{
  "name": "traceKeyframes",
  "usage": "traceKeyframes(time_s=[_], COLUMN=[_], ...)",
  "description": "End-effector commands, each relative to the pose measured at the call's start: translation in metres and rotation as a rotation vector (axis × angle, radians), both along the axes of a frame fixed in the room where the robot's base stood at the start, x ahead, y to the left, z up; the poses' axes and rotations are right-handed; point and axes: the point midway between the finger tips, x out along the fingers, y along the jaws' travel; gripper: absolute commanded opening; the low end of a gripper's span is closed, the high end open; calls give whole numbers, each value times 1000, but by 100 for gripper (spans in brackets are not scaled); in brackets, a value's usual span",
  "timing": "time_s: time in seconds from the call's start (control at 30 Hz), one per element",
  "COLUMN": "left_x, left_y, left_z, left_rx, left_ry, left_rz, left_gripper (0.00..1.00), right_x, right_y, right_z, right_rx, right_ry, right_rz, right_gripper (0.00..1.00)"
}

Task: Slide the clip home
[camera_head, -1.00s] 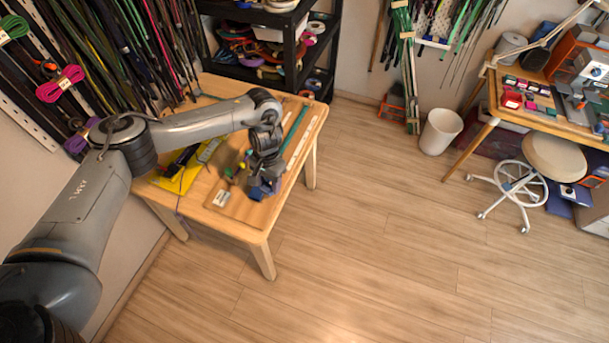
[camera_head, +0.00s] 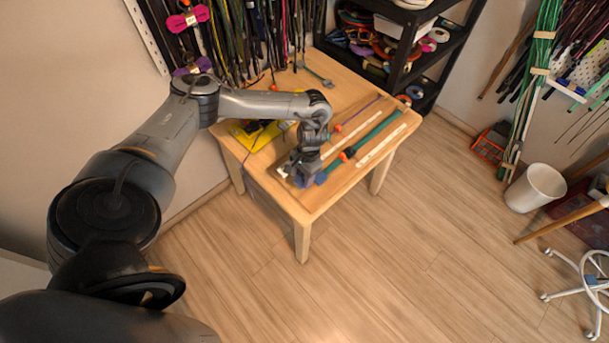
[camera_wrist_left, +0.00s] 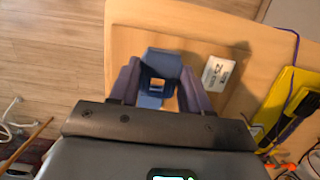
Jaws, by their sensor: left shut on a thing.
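My left gripper (camera_head: 308,183) is low over the near part of the wooden table (camera_head: 309,210). In the left wrist view its two purple-blue fingers (camera_wrist_left: 157,92) are shut on a blue clip (camera_wrist_left: 162,65) with a square opening through it. In the head view the clip is mostly hidden by the gripper and blurred. Whether the clip touches the board (camera_wrist_left: 128,42) below it, I cannot tell. My right gripper is not in view.
A yellow tray (camera_wrist_left: 284,104) with dark tools is farther right. A teal strip (camera_head: 378,130) and a white strip (camera_head: 380,146) lie on the table's right side. A black shelf (camera_head: 408,45) stands behind.

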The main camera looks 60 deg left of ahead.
Motion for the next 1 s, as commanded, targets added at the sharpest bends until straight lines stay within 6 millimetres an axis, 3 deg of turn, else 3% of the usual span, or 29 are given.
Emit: traceKeyframes(time_s=[0.67, 1.0], left_x=[0, 0], left_y=[0, 0], left_z=[-45, -63], left_rx=[0, 0], left_ry=[0, 1], left_rz=[1, 0], left_gripper=[19, 19], right_x=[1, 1], right_y=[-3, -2], right_z=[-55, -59], right_rx=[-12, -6], right_ry=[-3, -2], right_rz=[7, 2], right_gripper=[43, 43])
